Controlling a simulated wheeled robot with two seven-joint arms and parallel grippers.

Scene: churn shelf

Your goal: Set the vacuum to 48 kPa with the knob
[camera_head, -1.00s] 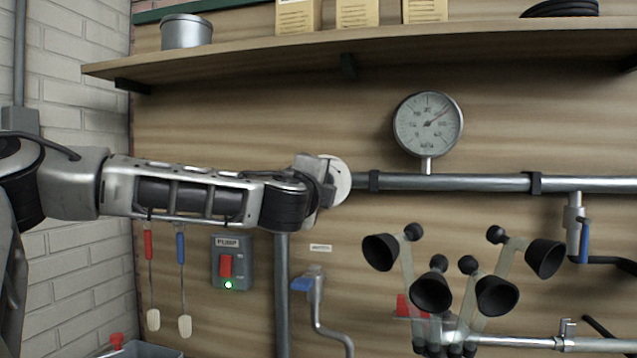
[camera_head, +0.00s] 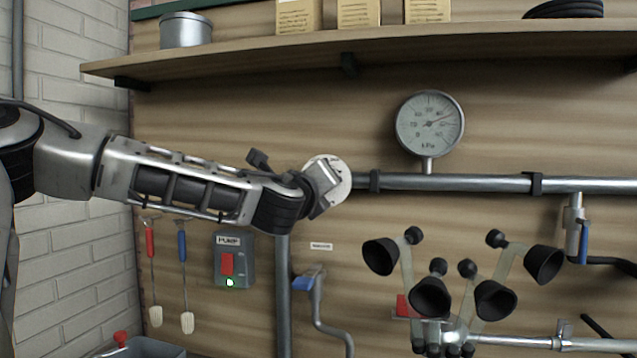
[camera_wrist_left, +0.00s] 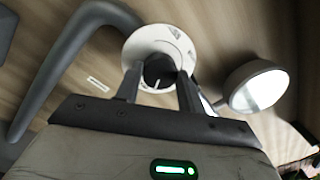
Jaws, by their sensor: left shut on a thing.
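The vacuum gauge (camera_head: 429,124) is a round white dial marked kPa above the pipe. Its needle points right and slightly up; the numbers are too small to read surely. The knob's pale round plate (camera_head: 341,168) sits at the pipe's left end, partly hidden by my left gripper (camera_head: 326,184). In the left wrist view, the dark knob (camera_wrist_left: 158,70) with a white pointer line stands in front of its marked white plate (camera_wrist_left: 176,36). My left gripper (camera_wrist_left: 158,86) is shut on it, one finger each side. My right gripper is not in view.
A wooden shelf (camera_head: 230,53) spans the top. A pump switch box (camera_head: 233,262) with a lit green lamp is below my left forearm. Hanging brushes (camera_head: 184,280), a blue-handled valve (camera_head: 304,284) and a cluster of black cups (camera_head: 430,295) are lower down.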

